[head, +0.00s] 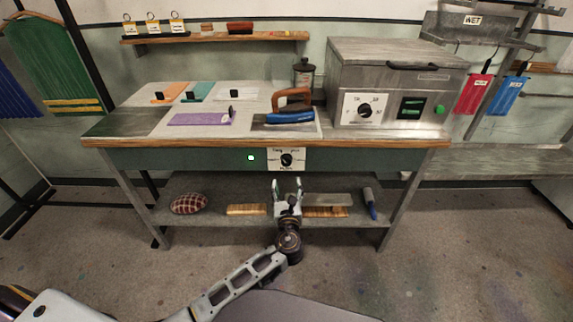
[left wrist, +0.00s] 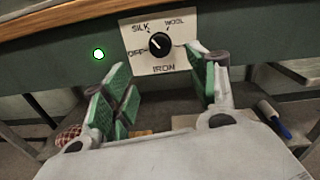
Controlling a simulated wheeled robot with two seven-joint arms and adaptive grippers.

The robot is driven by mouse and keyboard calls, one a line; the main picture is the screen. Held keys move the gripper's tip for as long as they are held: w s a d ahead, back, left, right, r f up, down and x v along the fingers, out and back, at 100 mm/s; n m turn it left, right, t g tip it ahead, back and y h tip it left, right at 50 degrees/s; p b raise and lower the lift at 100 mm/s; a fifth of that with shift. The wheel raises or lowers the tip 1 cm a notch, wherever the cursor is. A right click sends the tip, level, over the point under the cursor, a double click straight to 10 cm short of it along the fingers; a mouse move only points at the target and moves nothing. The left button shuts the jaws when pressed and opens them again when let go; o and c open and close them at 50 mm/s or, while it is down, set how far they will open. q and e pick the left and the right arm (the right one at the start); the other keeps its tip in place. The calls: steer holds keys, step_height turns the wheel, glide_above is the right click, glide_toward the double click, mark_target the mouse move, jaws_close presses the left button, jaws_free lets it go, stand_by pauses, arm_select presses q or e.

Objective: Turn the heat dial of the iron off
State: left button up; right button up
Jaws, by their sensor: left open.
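The heat dial (head: 287,160) is a black knob on a pale plate on the front of the table. A green lamp (left wrist: 98,53) glows left of the plate. My left gripper (head: 287,183) is open and empty, just below and in front of the dial, with its green-padded fingers (left wrist: 160,72) apart and not touching the knob. The iron (head: 291,112) stands on the tabletop. My right gripper is out of view.
The wooden table edge (head: 200,144) overhangs the dial panel. A lower shelf (head: 225,190) below holds a checked cushion (head: 188,203) and several tools. A grey metal box (head: 385,75) with its own dial (head: 366,109) stands at the tabletop's right.

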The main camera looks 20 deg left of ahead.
mark_target(286, 163)
arm_select(q)
steer(key=b+x, duration=0.1)
steer(key=x, duration=0.9)
steer(key=shift+w+b, duration=0.25)
steer(key=shift+b, duration=0.1)
steer(key=shift+x, duration=1.15)
steer(key=shift+w, duration=0.1)
steer(key=shift+a, duration=0.1)
steer(key=c, duration=1)
steer(key=shift+f+b, duration=0.1)
steer(key=shift+b, duration=0.2)
steer(key=shift+c, duration=0.2)
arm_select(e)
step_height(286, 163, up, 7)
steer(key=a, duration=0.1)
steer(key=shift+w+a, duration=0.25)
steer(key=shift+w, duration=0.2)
